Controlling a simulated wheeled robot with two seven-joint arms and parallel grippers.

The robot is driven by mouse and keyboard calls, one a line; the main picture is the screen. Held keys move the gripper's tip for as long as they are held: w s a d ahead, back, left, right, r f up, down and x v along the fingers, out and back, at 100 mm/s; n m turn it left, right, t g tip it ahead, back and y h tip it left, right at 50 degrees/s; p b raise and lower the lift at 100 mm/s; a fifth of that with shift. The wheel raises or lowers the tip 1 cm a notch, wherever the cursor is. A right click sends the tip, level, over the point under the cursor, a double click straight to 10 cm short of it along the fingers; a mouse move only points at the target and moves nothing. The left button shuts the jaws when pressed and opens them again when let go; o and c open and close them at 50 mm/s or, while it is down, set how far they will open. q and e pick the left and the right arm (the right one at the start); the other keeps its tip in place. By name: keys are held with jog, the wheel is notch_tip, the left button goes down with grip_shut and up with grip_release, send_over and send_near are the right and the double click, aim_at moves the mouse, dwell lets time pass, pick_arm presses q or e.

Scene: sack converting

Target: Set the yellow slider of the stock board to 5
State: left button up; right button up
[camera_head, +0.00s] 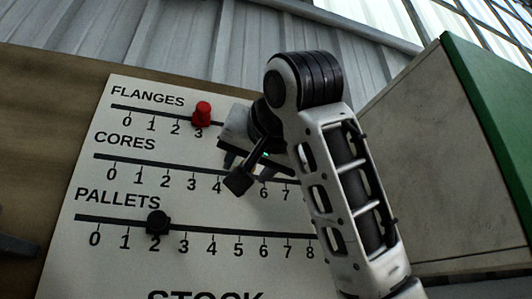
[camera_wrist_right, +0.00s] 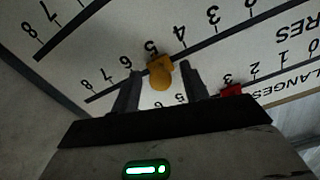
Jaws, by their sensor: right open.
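The stock board (camera_head: 150,255) is pale with three slotted scales, FLANGES, CORES and PALLETS. The yellow slider (camera_wrist_right: 161,74) shows in the right wrist view, on the CORES track close to the 5 mark. My right gripper (camera_wrist_right: 160,80) is open, with one finger on each side of the yellow knob and visible gaps between. In the head view my right gripper (camera_head: 258,170) covers part of the CORES scale and hides the yellow slider. I do not see my left gripper clearly.
The black slider (camera_head: 157,222) is near PALLETS 2. A green-edged panel (camera_head: 440,150) stands at the right. A dark shape (camera_head: 18,246) shows at the left edge.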

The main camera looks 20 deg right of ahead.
pick_arm(q)
jog(key=shift+w+d+f+t+h+b, duration=0.2)
jog(key=shift+f+b, duration=0.35)
jog(key=shift+b, duration=0.9)
jog(key=shift+w+d+f+h+b, duration=0.1)
jog(key=shift+d+f+b, duration=0.35)
jog(key=shift+b, duration=0.95)
jog(key=shift+w+d+f+t+h+b, duration=0.1)
jog(key=shift+f+b, duration=0.6)
jog(key=shift+b, duration=0.75)
pick_arm(e)
jog(key=s, duration=1.5)
jog(key=shift+a, duration=0.4)
pick_arm(q)
jog(key=shift+s, duration=0.1)
